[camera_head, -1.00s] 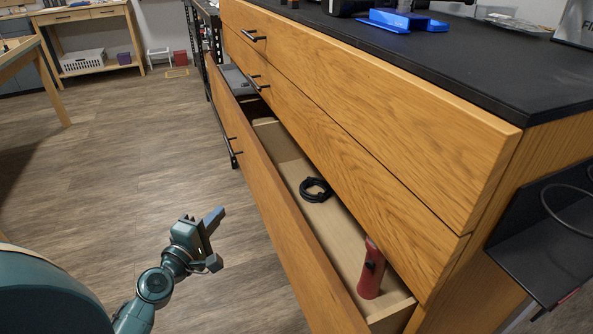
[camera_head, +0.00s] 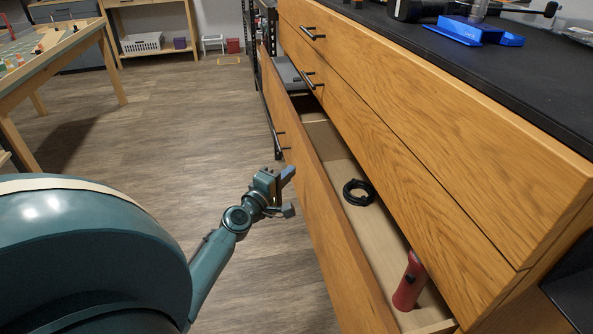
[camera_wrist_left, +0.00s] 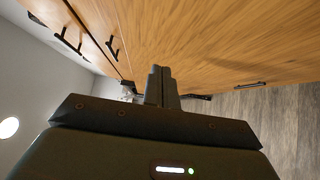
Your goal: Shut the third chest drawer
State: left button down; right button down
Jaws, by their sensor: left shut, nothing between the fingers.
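The third chest drawer (camera_head: 322,205) stands open in the head view, its wooden front pulled out to the left of the chest (camera_head: 440,110). A coil of black cable (camera_head: 358,192) and a red flashlight-like object (camera_head: 409,282) are inside it. A black handle (camera_head: 277,138) is on its front. My left gripper (camera_head: 289,173) is shut and empty, close to the outer face of the drawer front. I cannot tell whether it touches. In the left wrist view the shut fingers (camera_wrist_left: 161,86) point toward wooden drawer fronts. My right gripper is not in view.
The two drawers above look shut. A blue object (camera_head: 473,31) and tools stand on the black top (camera_head: 545,75). A work table (camera_head: 60,62) is at the left, with open wood floor (camera_head: 180,120) between. A black shelf rack (camera_head: 262,40) stands behind the chest.

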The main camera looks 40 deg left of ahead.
pick_arm(q)
jog(key=shift+w+d, duration=0.8)
jog(key=shift+w, duration=0.15)
jog(key=w+d, duration=0.7)
jog(key=w, duration=0.1)
jog(key=shift+w+r+p, duration=0.2)
jog(key=shift+p, duration=0.15)
